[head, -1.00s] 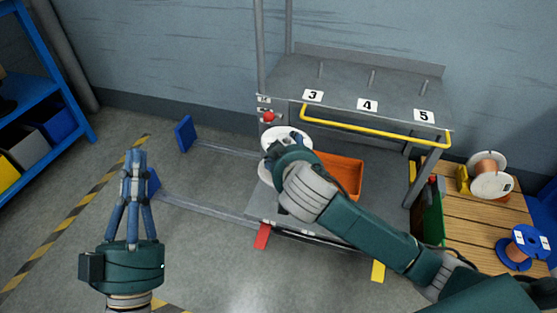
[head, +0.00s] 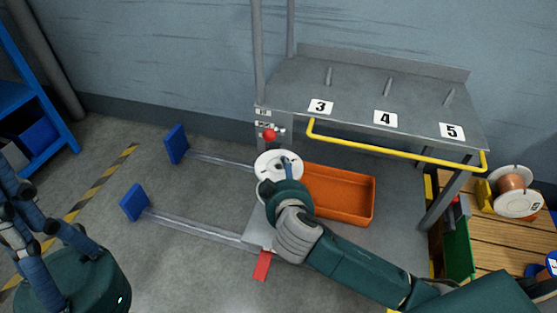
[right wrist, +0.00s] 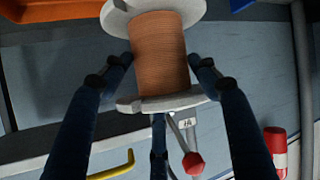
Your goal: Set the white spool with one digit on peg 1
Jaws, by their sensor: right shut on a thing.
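My right gripper (head: 287,168) is shut on a white spool (head: 270,162) wound with copper-coloured wire, in front of the rack's left post. In the right wrist view, the fingers press both sides of the copper winding (right wrist: 160,50), between the white flanges. No digit shows on this spool. Peg 1 cannot be made out; the visible upright pegs stand behind labels 3 (head: 320,106), 4 (head: 385,118) and 5 (head: 452,130) on the top shelf. My left gripper (head: 12,190) is cut by the left edge, empty, its opening unclear.
A yellow rail (head: 395,148) runs along the rack's front, above an orange bin (head: 338,194). A red knob (head: 269,135) sits by the left post. Another white copper spool (head: 514,192) and a blue spool (head: 551,264) stand on the wooden bench at right.

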